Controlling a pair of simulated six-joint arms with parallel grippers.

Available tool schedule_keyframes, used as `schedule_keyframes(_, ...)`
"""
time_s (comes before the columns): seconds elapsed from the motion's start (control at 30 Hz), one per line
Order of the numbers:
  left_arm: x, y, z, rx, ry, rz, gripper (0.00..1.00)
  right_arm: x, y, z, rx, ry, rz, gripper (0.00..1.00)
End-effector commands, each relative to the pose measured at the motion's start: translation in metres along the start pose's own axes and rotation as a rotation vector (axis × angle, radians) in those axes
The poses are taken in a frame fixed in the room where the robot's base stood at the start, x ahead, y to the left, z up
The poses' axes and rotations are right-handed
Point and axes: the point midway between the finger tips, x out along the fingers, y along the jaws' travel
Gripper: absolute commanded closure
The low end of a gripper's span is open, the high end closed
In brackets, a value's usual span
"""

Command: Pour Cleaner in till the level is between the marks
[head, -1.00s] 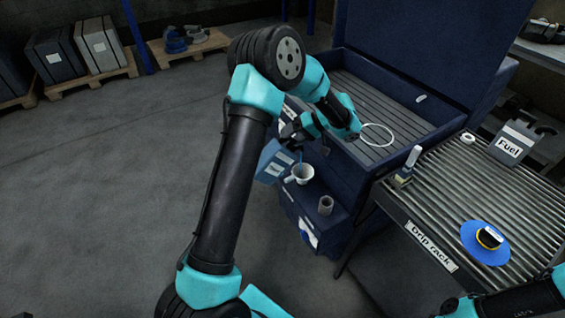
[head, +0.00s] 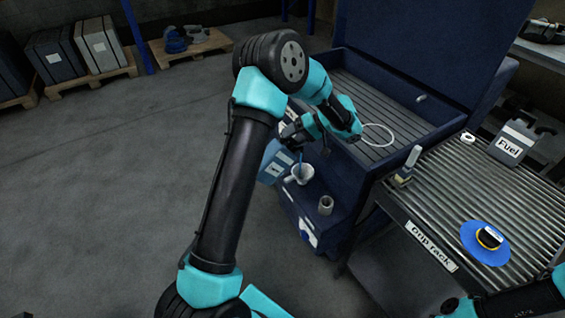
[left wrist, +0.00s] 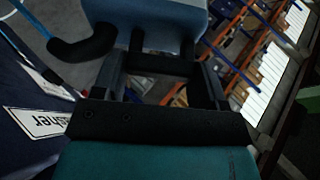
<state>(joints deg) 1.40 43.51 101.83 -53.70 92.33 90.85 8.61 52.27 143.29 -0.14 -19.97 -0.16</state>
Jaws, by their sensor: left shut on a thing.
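My left gripper (head: 290,138) is shut on a blue jug (head: 270,166) with a white label, whose lettering is too small to read here. The jug is tilted beside a white funnel-like cup (head: 302,174) on the dark blue washer. A thin blue stream (head: 300,158) runs down into the cup. In the left wrist view the jug (left wrist: 150,18) sits between the fingers (left wrist: 165,70), with its black spout (left wrist: 85,45) to the left. The level and its marks cannot be made out. My right gripper (head: 455,306) is only partly visible at the bottom right.
The washer's open basin (head: 375,110) holds a white ring (head: 378,134). A grey cylinder (head: 325,205) stands beside the cup. The drip rack (head: 450,195) to the right carries a Fuel can (head: 512,143), a blue disc (head: 485,243) and a brush (head: 407,167).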

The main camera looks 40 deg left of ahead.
Motion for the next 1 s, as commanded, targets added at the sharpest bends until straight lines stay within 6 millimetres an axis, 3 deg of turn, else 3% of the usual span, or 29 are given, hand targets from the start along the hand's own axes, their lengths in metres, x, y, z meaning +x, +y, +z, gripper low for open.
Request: schedule_keyframes(1.0,-0.0007,0.0051,-0.0006,0.015,0.001,-0.038,1.0,0.0,0.0,0.0,0.0,0.0,0.0,0.52)
